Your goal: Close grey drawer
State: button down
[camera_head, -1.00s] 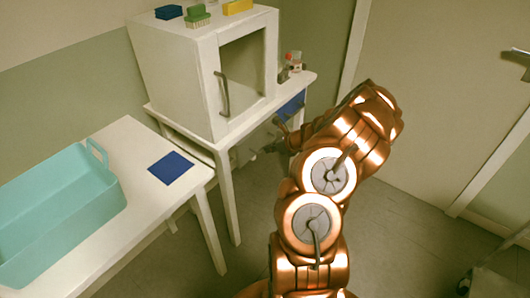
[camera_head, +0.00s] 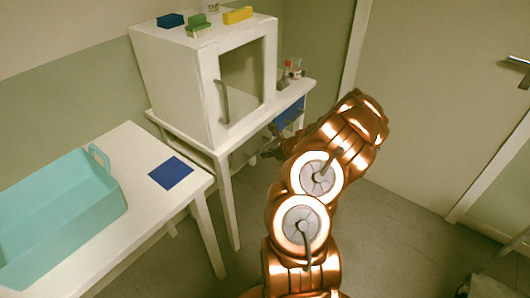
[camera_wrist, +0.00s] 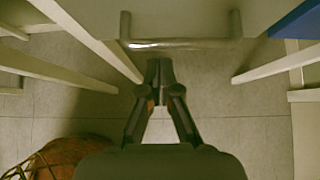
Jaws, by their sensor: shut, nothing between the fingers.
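A grey drawer front (camera_wrist: 180,14) fills the top middle of the wrist view, with a metal bar handle (camera_wrist: 185,43) along it. My gripper (camera_wrist: 160,67) is shut and empty, its fingertips just below the handle in the picture. I cannot tell whether they touch it. In the head view my gripper (camera_head: 268,153) is small and dark, under the white table (camera_head: 300,88) at its front side. The grey drawer cannot be made out clearly in the head view. How far it is open cannot be told.
A blue drawer (camera_head: 289,116) sits at the table's right. A white cabinet (camera_head: 180,85) stands on the table. A teal basket (camera_head: 65,205) and blue square (camera_head: 171,172) lie on the left table (camera_head: 130,150). Table legs flank my gripper; open floor lies right.

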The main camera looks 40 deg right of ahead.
jog(key=s+f+v, duration=0.1)
jog(key=v, duration=1.1)
jog(key=shift+d+f, duration=0.2)
jog(key=shift+f, duration=0.1)
jog(key=shift+s, duration=0.1)
